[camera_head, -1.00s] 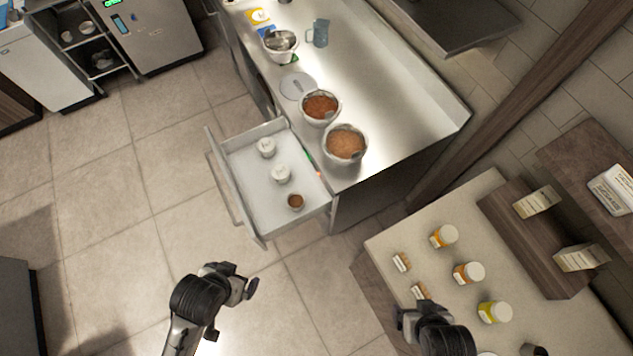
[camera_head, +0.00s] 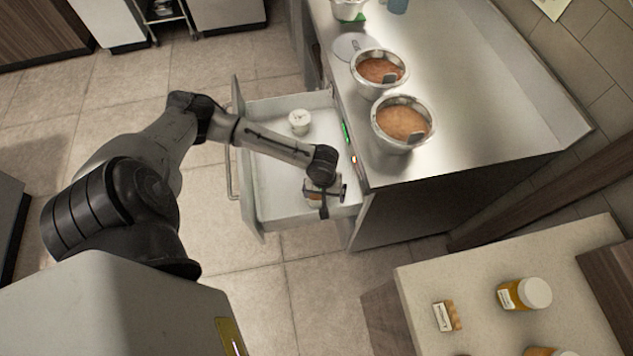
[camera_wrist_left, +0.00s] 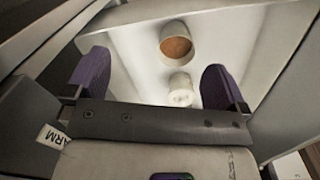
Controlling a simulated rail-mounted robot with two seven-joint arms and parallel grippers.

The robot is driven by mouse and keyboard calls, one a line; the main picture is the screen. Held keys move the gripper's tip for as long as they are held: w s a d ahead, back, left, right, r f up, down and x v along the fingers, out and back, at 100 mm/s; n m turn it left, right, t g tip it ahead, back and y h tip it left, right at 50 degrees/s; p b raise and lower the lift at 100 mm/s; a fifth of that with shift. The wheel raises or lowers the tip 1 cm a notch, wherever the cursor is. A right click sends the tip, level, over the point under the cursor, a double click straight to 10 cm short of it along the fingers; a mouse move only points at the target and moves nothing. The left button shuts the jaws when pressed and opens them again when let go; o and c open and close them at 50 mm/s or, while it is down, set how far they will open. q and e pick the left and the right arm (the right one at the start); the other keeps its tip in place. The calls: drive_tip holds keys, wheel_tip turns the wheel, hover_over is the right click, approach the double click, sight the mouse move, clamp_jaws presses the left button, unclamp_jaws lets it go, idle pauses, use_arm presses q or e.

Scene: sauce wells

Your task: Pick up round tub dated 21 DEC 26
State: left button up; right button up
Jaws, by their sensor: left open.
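The open drawer (camera_head: 262,213) holds small round tubs. A white lidded tub (camera_head: 299,121) stands toward its far end in the head view. My left gripper (camera_head: 325,195) is over the near end of the drawer, open. In the left wrist view a white tub (camera_wrist_left: 181,90) with faint lid marks lies in the view between the open purple fingers of my left gripper (camera_wrist_left: 155,80). Beyond it is a round tub with brown contents (camera_wrist_left: 177,42). My arm hides part of the drawer in the head view. I cannot read any date. My right gripper is not in view.
The steel counter (camera_head: 480,120) beside the drawer carries two bowls of reddish-brown food (camera_head: 403,123), (camera_head: 380,70). The drawer walls stand close around my left gripper. A pale table (camera_head: 420,290) at lower right holds an orange jar (camera_head: 524,293) and a small box (camera_head: 446,316).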

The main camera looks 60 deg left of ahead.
use_arm(q)
drive_tip(key=w+a+f+n+b, duration=0.1)
drive_tip(key=a+f+n+b, duration=0.3)
drive_tip(key=a, duration=0.4)
drive_tip(key=b, duration=0.5)
hover_over(316, 199)
drive_tip(key=shift+n+y, duration=0.3)
drive_tip(key=shift+y, duration=0.1)
wheel_tip(316, 199, down, 13)
drive_tip(key=shift+w+r, duration=0.1)
drive_tip(key=shift+r, duration=0.1)
drive_tip(key=shift+f, duration=0.5)
drive_tip(key=c, duration=0.9)
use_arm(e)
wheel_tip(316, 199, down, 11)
